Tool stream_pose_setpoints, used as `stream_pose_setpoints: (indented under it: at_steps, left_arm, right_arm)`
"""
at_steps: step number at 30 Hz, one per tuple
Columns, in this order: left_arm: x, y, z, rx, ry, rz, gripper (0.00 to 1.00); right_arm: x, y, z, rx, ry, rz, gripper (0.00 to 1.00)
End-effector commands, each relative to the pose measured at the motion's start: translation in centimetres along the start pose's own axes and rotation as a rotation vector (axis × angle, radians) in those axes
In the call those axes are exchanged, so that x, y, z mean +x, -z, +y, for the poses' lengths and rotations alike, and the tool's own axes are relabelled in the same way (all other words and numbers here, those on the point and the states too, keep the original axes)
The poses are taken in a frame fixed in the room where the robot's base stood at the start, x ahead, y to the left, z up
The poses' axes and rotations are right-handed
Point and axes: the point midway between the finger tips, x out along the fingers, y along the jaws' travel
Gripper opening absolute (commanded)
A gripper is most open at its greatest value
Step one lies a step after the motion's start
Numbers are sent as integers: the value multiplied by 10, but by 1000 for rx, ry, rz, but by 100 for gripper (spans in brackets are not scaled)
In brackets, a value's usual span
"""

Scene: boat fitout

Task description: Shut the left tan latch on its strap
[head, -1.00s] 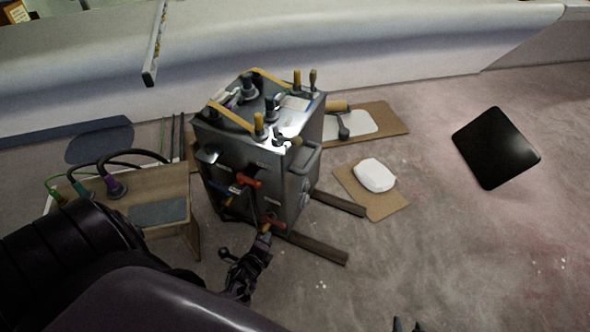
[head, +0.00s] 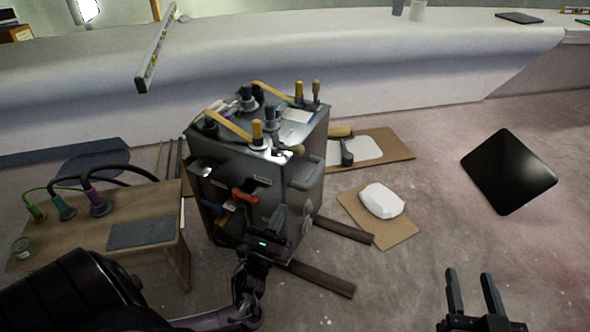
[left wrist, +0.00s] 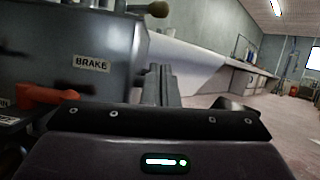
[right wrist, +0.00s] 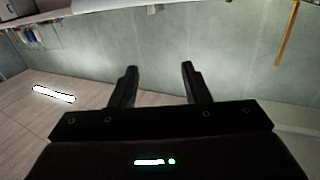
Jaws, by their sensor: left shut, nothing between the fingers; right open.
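A grey metal box (head: 235,180) stands on the floor in the head view. On its top, a left tan strip (head: 228,125) slants toward an upright tan-topped handle (head: 257,131) at the front edge. A second tan strip (head: 272,93) lies at the back. I cannot tell which tan part is the latch or whether it is closed. My left gripper (head: 279,212) is shut and empty in front of the box's front face, below the top. In the left wrist view its fingers (left wrist: 160,80) point past the BRAKE label (left wrist: 91,63). My right gripper (head: 469,274) is open and empty at lower right.
A red handle (head: 244,195) sticks out of the box front near my left gripper. A wooden stand (head: 150,213) with cabled plugs is at left. Dark bars (head: 322,278) extend from the box base. A white object on cardboard (head: 382,200) and a black panel (head: 508,172) are at right.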

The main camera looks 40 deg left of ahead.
Motion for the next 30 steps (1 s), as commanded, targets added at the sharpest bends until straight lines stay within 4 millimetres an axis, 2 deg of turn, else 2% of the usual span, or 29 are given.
stream_pose_setpoints:
  at_steps: [5, 8, 17, 24, 27, 30]
  left_arm:
    - [4, 0, 0, -1, -1, 0, 0]
    - [13, 1, 1, -2, -1, -1, 0]
    - [58, 2, 0, -2, 0, -1, 0]
    - [90, 2, 1, -3, -2, 0, 0]
    - [102, 2, 1, -2, -2, 0, 0]
    - [114, -13, 1, -1, 1, 0, 0]
  right_arm:
    - [1, 4, 0, -1, -1, 19, 43]
    - [1, 15, 1, -4, -2, 72, 43]
    - [-5, 75, 3, -17, -2, 356, 43]
    - [-23, 125, 3, -29, 1, 605, 43]
    - [-32, 142, 3, -33, 3, 698, 43]
    - [-32, 143, 3, -33, 3, 698, 43]
